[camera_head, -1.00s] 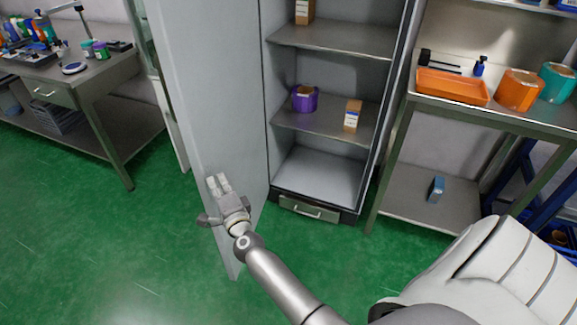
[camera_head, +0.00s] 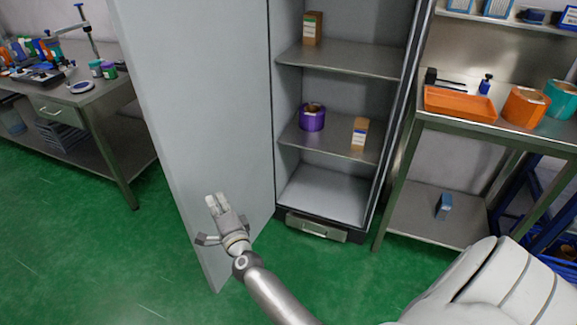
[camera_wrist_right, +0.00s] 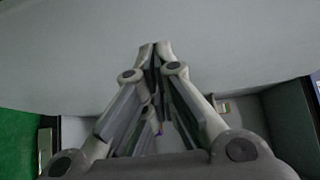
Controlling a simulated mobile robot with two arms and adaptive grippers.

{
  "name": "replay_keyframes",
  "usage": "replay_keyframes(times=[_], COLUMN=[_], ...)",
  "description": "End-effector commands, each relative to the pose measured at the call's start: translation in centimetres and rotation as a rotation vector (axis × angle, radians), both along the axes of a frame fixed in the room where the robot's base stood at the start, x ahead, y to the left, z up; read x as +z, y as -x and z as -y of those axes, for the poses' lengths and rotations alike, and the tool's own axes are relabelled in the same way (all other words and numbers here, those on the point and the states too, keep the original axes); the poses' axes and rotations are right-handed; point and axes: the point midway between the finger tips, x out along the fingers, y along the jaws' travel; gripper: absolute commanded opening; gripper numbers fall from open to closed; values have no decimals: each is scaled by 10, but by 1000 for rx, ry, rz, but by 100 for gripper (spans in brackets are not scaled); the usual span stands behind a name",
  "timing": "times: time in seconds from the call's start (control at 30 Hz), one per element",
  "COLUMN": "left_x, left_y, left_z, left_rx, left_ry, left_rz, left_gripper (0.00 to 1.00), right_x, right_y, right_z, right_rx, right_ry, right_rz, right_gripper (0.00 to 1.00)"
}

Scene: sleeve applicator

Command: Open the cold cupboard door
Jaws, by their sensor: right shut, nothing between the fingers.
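The cold cupboard door (camera_head: 205,120) is a tall grey panel standing wide open to the left of the cupboard (camera_head: 345,55). The cupboard's shelves show fully. My right gripper (camera_head: 217,201) is in front of the door's inner face, near its lower part. Its fingers are shut and empty. In the right wrist view the closed fingertips (camera_wrist_right: 155,48) point at the pale door surface (camera_wrist_right: 230,45); whether they touch it I cannot tell. My left gripper is not in view.
Inside the cupboard are a purple roll (camera_head: 312,117) and small cartons (camera_head: 359,134). A steel table (camera_head: 437,210) with an orange tray (camera_head: 459,103) stands at right. A workbench (camera_head: 60,112) stands at left. Green floor (camera_head: 90,265) is clear in front.

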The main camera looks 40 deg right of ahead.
Motion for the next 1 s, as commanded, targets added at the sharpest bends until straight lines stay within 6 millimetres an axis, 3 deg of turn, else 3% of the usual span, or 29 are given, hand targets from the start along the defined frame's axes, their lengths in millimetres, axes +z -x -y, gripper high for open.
replay_keyframes(times=[0.27,0.73,1.0], left_x=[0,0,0], left_y=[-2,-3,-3], left_z=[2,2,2], left_rx=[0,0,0], left_ry=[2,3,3], left_rz=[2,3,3], left_gripper=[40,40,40], right_x=[-2,-1,0], right_y=[19,102,119], right_z=[-3,-16,-19], right_rx=[0,0,0], right_ry=[-1,1,0], right_rz=[-3,-2,0], right_gripper=[0,0,0])
